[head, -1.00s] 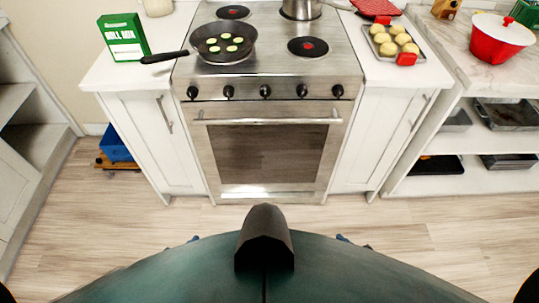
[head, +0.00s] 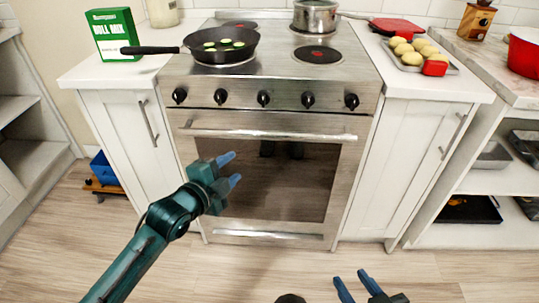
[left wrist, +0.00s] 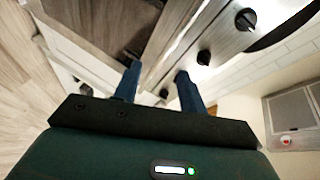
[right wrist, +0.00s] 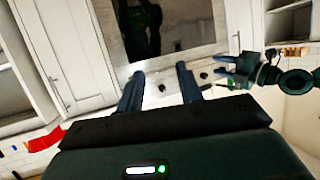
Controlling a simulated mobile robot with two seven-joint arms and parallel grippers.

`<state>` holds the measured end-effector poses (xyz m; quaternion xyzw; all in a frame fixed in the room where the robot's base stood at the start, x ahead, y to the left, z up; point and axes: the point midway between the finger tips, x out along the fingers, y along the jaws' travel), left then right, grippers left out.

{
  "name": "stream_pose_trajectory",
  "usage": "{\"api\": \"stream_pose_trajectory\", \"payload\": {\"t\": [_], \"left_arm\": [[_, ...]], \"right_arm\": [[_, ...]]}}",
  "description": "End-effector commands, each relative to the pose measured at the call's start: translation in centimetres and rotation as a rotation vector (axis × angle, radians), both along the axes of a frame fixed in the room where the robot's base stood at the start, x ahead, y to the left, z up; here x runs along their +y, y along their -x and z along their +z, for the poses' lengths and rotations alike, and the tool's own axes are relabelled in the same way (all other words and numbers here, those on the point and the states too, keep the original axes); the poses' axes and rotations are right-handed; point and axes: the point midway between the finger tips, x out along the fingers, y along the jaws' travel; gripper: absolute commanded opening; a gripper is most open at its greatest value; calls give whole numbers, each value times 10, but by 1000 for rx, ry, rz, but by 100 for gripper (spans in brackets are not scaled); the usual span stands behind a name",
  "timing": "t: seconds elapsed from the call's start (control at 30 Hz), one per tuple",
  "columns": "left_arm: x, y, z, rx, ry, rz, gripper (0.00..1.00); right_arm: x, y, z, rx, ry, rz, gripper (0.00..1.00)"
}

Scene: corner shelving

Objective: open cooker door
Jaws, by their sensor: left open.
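The stainless steel cooker has a shut door with a dark glass window (head: 265,180) and a long horizontal bar handle (head: 275,133) along its top. My left gripper (head: 235,168) is open and empty in front of the window, below the handle's left half. In the left wrist view its two blue fingers (left wrist: 157,72) are apart, with the cooker front and black knobs beyond. My right gripper (head: 350,275) is low at the front right, apart from the cooker. Its fingers stand apart and empty in the right wrist view (right wrist: 160,70).
Black knobs (head: 263,99) line the panel above the door. A frying pan (head: 222,45) and a steel pot (head: 315,16) stand on the hob. White cabinets (head: 130,135) flank the cooker. The wooden floor (head: 265,285) in front is clear.

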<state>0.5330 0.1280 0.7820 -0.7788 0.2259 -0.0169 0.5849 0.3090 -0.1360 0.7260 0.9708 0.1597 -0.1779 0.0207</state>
Motion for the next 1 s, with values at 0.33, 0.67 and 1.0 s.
{"api": "stream_pose_trajectory", "payload": {"t": [0.33,0.67,1.0], "left_arm": [[-1,-35,9,-151,-211,-61,41],[-25,-90,-3,-150,-206,-59,41],[-45,-139,-13,-148,-207,-60,41]], "right_arm": [[3,3,-12,-48,-13,11,36],[8,0,-28,-44,18,36,36],[14,-3,-43,-38,52,64,36]]}}
